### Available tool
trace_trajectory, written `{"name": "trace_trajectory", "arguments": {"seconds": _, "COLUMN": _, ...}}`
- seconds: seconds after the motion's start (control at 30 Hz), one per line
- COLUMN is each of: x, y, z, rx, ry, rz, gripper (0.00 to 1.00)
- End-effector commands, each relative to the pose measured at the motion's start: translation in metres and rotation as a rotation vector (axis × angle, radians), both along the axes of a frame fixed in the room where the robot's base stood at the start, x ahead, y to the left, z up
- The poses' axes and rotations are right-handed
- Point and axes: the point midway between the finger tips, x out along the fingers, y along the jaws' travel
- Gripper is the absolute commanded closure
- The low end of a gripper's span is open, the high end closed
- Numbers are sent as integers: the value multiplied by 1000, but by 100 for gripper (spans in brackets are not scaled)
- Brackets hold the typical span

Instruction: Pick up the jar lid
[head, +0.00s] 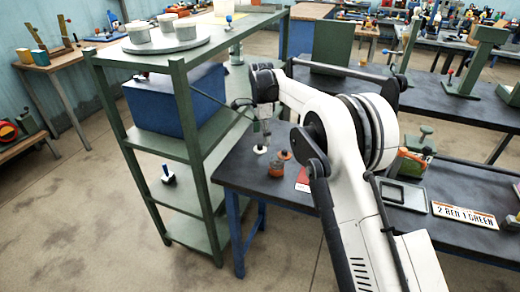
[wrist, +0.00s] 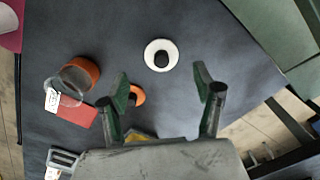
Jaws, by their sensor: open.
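A white disc with a black knob (wrist: 149,53), which looks like a lid, lies on the dark tabletop ahead of my gripper (wrist: 162,82) in the wrist view. It also shows as a pale disc in the head view (head: 260,150). My gripper is open and empty, its two fingers apart, with the disc ahead of the gap between them. A clear, orange-banded jar (wrist: 70,84) stands to the left. A smaller orange piece with a dark centre (wrist: 138,96) is partly hidden by the left finger. I cannot tell for certain which piece is the jar lid.
A red card (wrist: 78,112) lies beside the jar. In the head view, a green shelf rack (head: 185,110) with a blue box (head: 180,98) stands close left of the table. A grey tray (head: 405,195) and a lettered plate (head: 464,214) lie to the right.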

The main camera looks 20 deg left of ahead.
Motion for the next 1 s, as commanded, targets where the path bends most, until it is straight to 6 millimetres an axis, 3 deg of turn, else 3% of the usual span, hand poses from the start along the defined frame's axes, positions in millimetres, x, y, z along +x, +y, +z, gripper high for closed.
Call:
{"name": "trace_trajectory", "arguments": {"seconds": 0.17, "x": 0, "y": 2, "z": -10, "rx": 0, "ry": 0, "rz": 0, "gripper": 36}}
{"name": "trace_trajectory", "arguments": {"seconds": 0.47, "x": 0, "y": 5, "z": -49, "rx": 0, "ry": 0, "rz": 0, "gripper": 36}}
{"name": "trace_trajectory", "arguments": {"seconds": 0.7, "x": 0, "y": 5, "z": -53, "rx": 0, "ry": 0, "rz": 0, "gripper": 36}}
{"name": "trace_trajectory", "arguments": {"seconds": 1.0, "x": 0, "y": 5, "z": -52, "rx": 0, "ry": 0, "rz": 0, "gripper": 73}}
